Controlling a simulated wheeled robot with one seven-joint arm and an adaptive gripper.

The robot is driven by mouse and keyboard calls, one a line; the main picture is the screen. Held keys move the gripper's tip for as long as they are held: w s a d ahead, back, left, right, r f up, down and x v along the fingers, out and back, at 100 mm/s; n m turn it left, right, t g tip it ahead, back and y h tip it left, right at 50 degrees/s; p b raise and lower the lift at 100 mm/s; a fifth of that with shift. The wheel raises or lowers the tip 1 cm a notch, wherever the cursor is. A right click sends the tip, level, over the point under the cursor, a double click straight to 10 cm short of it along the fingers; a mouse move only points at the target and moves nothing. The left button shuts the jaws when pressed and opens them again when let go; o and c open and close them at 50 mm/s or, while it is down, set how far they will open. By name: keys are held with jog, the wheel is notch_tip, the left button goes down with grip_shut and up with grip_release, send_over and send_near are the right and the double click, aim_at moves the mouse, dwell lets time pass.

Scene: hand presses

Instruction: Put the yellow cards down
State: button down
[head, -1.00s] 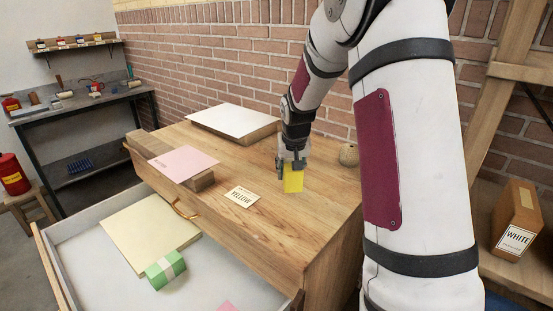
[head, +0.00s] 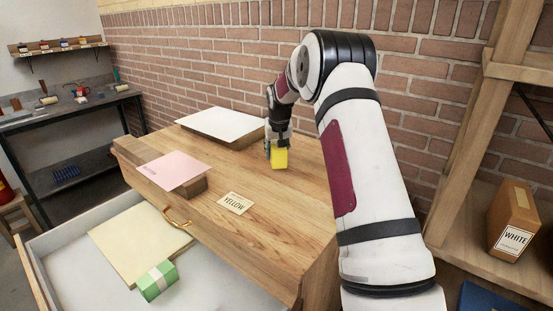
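The yellow cards (head: 279,160) are a small yellow block at the fingertips of my gripper (head: 279,149), over the wooden cabinet top (head: 270,220). My gripper points down and looks shut on them; its fingers partly cover the block. I cannot tell whether the block touches the wood. A cream label reading YELLOW (head: 236,203) lies on the top, nearer the front edge and left of the cards, with bare wood between.
A white sheet on a board (head: 222,124) lies behind and left. A pink sheet on a wooden block (head: 173,169) sits at the left. The open drawer (head: 75,281) holds cream sheets (head: 140,242) and a banded green bundle (head: 158,281). A WHITE-labelled box (head: 514,222) stands right.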

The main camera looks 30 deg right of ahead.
jog(key=shift+w+d, duration=0.2)
jog(key=shift+w, duration=0.15)
jog(key=shift+w+f, duration=0.1)
jog(key=shift+f, duration=1.6)
jog(key=shift+f, duration=0.2)
jog(key=c, duration=0.9)
grip_release()
jog(key=shift+c, duration=0.2)
